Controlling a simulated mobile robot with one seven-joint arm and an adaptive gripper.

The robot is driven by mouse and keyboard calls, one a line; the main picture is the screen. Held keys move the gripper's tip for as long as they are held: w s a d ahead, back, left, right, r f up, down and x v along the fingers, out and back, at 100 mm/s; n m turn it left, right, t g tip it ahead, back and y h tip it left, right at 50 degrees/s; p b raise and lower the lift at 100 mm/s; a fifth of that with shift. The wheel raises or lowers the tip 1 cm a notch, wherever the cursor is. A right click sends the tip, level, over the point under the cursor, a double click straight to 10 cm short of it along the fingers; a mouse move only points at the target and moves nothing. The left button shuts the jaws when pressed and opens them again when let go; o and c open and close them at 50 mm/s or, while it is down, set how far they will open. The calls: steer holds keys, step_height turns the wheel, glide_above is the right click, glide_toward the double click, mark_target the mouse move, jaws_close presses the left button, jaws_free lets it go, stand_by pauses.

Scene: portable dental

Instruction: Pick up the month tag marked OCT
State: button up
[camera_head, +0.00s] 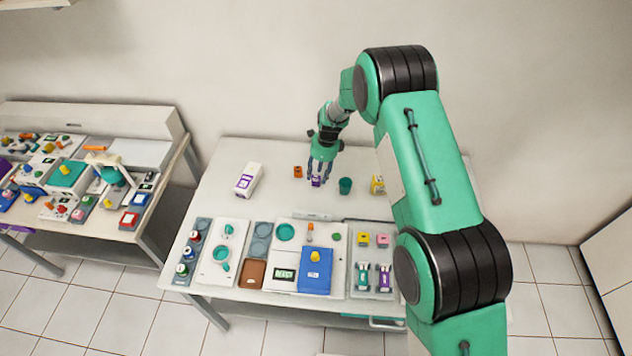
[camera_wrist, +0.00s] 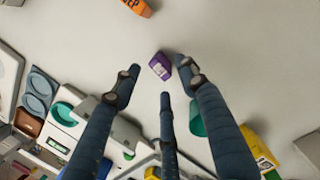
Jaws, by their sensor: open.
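A small purple tag (camera_wrist: 160,66) lies on the table between my spread fingertips in the wrist view. Its pale label is too small to read, so I cannot tell whether it says OCT. The same purple tag (camera_head: 316,182) shows just under my fingers in the head view. My gripper (camera_wrist: 159,76) is open and empty, with fingers on both sides of the tag and one behind it. In the head view my gripper (camera_head: 320,174) points down at the table. An orange tag (camera_wrist: 133,6) lies apart from it, with letters ending in "EP".
A teal cup (camera_head: 345,186) stands close to the right of my gripper, with a yellow item (camera_head: 377,184) beyond it. A white box (camera_head: 248,180) stands to the left. Trays and dental items (camera_head: 285,232) fill the table's front.

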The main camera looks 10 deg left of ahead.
mark_target(317, 177)
steer(key=shift+f, duration=0.15)
steer(key=shift+a+f, duration=0.25)
steer(key=shift+f, duration=0.95)
steer(key=shift+a+f, duration=0.25)
steer(key=shift+f, duration=0.95)
steer(key=shift+c, duration=0.5)
jaws_close()
